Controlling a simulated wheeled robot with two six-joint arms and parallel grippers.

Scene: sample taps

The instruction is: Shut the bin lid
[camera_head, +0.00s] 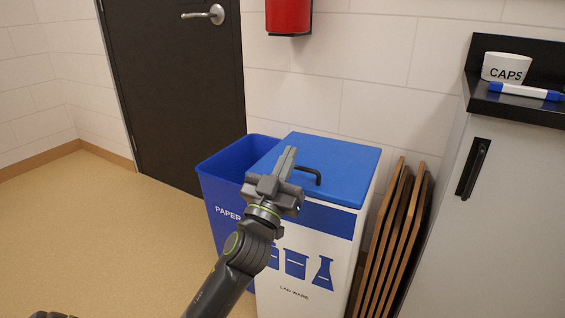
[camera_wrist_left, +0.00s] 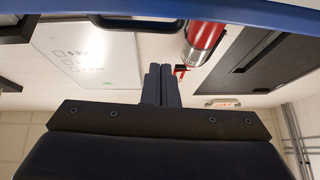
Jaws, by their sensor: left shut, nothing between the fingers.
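The white bin (camera_head: 318,245) has a blue lid (camera_head: 345,165) with a dark bar handle (camera_head: 308,172). In the head view the lid lies flat, or nearly flat, across the bin's top. I cannot tell if a small gap is left under it. My left gripper (camera_head: 289,154) is shut and empty, in front of the lid's left part and left of the handle. I cannot tell if it touches the lid. In the left wrist view my shut fingers (camera_wrist_left: 160,86) point toward a blue edge (camera_wrist_left: 230,12) and a dark bar at the top. My right gripper is not in view.
An open blue paper bin (camera_head: 222,162) stands against the white bin's left side. Folded wooden boards (camera_head: 395,240) lean at its right, beside a grey cabinet (camera_head: 490,225). A red extinguisher (camera_head: 288,15) hangs above. The floor at left is free.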

